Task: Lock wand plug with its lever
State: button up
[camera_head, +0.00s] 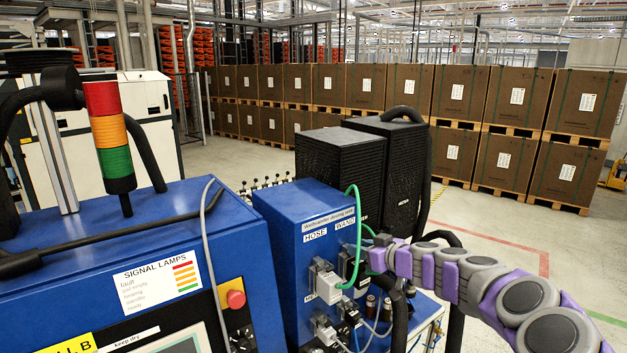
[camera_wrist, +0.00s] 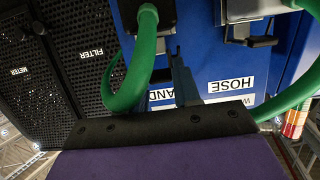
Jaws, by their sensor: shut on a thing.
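The wand plug (camera_head: 351,265) is a dark block on the front of the blue unit (camera_head: 301,222), below the WAND label. In the wrist view the wand plug (camera_wrist: 160,12) shows at the top edge, with a thick green hose (camera_wrist: 143,60) running from it. My gripper (camera_head: 374,260) reaches in from the right at the plug's side.
The grey hose plug (camera_head: 325,281) sits left of the wand plug, with other connectors (camera_head: 325,330) below. Black filter boxes (camera_head: 342,170) stand behind the blue unit. A signal lamp (camera_head: 108,130) and a red button (camera_head: 236,299) are left. Floor is free to the right.

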jog(key=shift+f+t+y+b, duration=0.3)
jog(key=shift+f+t+b, duration=0.1)
jog(key=shift+b, duration=2.4)
jog(key=shift+s+d+t+y+b, duration=0.15)
jog(key=shift+t+y+b, duration=0.25)
jog(key=shift+b, duration=2.5)
jog(key=shift+f+t+y+b, duration=0.3)
jog(key=shift+f+t+b, duration=0.25)
jog(key=shift+b, duration=2.5)
jog(key=shift+r, duration=0.15)
jog(key=o, duration=0.8)
jog(key=shift+s, duration=0.1)
jog(key=shift+r+b+v, duration=0.25)
jog(key=shift+r+v, duration=0.1)
jog(key=shift+v, duration=1.3)
jog(key=shift+r+b+v, duration=0.2)
jog(key=shift+r+v, duration=0.15)
jog(key=shift+v, duration=1.35)
jog(key=shift+r+b+v, duration=0.25)
jog(key=shift+r+v, duration=0.1)
jog(key=shift+v, duration=1.3)
